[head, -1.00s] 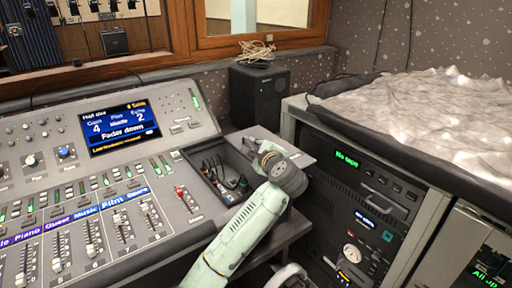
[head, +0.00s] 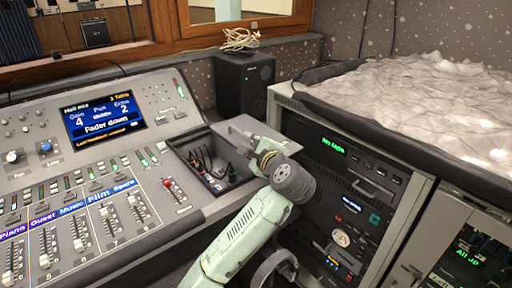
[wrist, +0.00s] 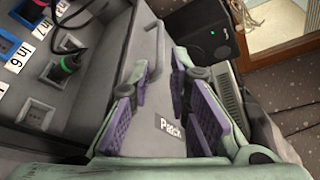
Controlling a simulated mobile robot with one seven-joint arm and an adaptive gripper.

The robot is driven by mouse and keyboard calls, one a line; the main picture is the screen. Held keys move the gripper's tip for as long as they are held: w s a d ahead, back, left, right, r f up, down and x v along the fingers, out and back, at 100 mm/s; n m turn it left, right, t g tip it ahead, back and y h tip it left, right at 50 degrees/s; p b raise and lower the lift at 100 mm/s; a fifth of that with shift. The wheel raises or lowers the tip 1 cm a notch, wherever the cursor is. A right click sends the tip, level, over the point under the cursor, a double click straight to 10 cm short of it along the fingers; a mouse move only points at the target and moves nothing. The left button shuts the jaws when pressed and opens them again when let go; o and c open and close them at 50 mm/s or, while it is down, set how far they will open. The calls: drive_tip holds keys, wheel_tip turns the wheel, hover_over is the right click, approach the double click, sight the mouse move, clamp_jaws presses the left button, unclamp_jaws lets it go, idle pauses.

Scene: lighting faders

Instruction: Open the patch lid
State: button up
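The patch bay (head: 212,160) shows uncovered at the right end of the mixing desk, with cables and plugs inside. The grey patch lid (head: 240,124) lies swung out to the right of that bay. In the wrist view my gripper (wrist: 162,75) is open, purple pads apart on either side of the label. I cannot tell whether they touch the lid.
A black speaker (head: 244,84) with a coiled cable on top stands behind the lid. A rack (head: 345,165) stands close on the right, topped by a rumpled pale surface (head: 415,95). Faders (head: 110,220) and a screen (head: 104,122) are to the left.

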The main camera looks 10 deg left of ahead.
drive_tip(key=v, duration=0.3)
drive_tip(key=shift+s+d, duration=0.2)
drive_tip(key=shift+s, duration=0.1)
